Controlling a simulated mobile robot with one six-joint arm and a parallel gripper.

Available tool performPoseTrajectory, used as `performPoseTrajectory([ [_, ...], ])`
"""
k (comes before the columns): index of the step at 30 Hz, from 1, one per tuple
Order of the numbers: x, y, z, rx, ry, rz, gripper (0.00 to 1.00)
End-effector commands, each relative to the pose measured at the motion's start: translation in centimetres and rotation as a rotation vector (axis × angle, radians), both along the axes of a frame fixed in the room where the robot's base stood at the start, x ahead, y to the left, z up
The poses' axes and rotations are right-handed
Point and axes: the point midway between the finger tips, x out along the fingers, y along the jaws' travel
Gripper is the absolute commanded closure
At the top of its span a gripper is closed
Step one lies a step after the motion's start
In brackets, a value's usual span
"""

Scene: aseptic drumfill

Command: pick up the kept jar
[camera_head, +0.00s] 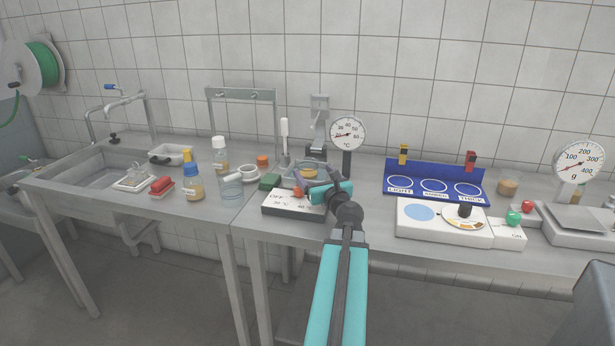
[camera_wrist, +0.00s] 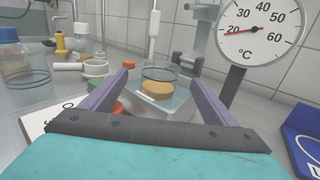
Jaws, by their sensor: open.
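A small clear jar with tan contents (camera_wrist: 158,88) stands in a clear-walled bath (camera_wrist: 178,108), straight ahead in the wrist view. The jar also shows in the head view (camera_head: 308,173), partly behind my gripper. My gripper (camera_wrist: 157,76) is open and empty, with a finger on either side of the jar in the picture. I cannot tell whether the fingers touch it or how deep they reach around it. No mark shows which jar is the kept one.
A dial thermometer (camera_head: 347,134) stands just right of the bath, with a grey stand (camera_head: 319,120) behind it. A white control box (camera_head: 290,203) is in front. A blue three-circle rack (camera_head: 433,183) lies right; bottles (camera_head: 192,180) and a beaker (camera_head: 231,187) stand left.

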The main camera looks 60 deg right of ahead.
Motion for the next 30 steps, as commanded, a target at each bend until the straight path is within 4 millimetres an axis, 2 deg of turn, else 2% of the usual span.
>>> performPoseTrajectory([
  [15, 3.5, -2.8, 0.2, 0.000, 0.000, 0.001, 0.19],
  [30, 3.8, -2.9, 0.2, 0.000, 0.000, 0.000, 0.19],
])
